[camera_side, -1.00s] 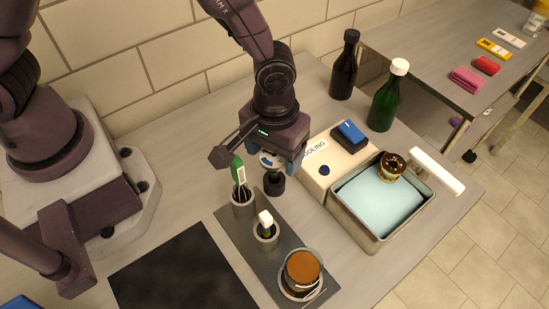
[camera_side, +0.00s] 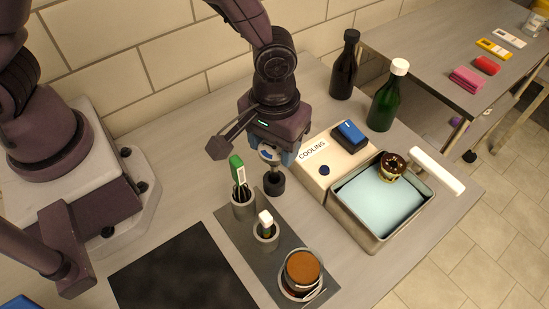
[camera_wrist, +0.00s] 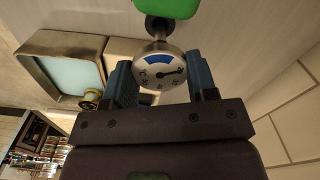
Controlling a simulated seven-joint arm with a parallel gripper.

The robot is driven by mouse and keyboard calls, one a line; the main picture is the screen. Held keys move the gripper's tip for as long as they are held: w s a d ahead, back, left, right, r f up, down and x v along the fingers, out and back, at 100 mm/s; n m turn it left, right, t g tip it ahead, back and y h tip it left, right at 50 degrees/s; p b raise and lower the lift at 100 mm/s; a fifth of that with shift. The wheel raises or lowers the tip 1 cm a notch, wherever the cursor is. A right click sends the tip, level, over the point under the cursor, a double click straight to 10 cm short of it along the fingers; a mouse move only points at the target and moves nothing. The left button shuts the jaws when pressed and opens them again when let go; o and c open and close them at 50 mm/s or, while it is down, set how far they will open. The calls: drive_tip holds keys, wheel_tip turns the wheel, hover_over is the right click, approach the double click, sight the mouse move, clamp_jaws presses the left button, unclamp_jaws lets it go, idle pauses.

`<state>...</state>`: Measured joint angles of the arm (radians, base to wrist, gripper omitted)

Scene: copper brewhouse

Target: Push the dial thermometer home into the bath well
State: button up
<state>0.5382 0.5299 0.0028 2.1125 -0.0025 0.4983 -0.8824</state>
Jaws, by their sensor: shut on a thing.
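The dial thermometer (camera_side: 268,154) has a round white face with a blue sector and a pointer. It is between the fingers of my gripper (camera_side: 271,152), which is shut on it. The wrist view shows its face (camera_wrist: 159,69) between the two fingers. Its lower end points down at a small black holder (camera_side: 274,184) on the table; I cannot tell whether the stem is still inside. The bath (camera_side: 346,212) is a grey metal tub of pale blue liquid, to the right of my gripper. A brass-rimmed dark round fitting (camera_side: 393,166), apparently the well, sits at its far edge.
A cream cooling unit (camera_side: 315,160) with a blue block (camera_side: 349,135) stands between my gripper and the bath. Dark (camera_side: 344,65) and green (camera_side: 387,97) bottles stand behind. A green-handled tool (camera_side: 238,170), a white-topped item (camera_side: 265,219) and an amber jar (camera_side: 301,272) stand in front.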

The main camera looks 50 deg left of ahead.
drive_tip(key=shift+r, duration=3.05)
drive_tip(key=w+d, duration=0.6)
drive_tip(key=w, duration=0.2)
drive_tip(key=w+d, duration=0.6)
drive_tip(key=w, duration=0.3)
drive_tip(key=shift+w+d+r, duration=0.25)
drive_tip(key=shift+r, duration=0.1)
drive_tip(key=shift+f, duration=2.7)
drive_tip(key=o, duration=1.1)
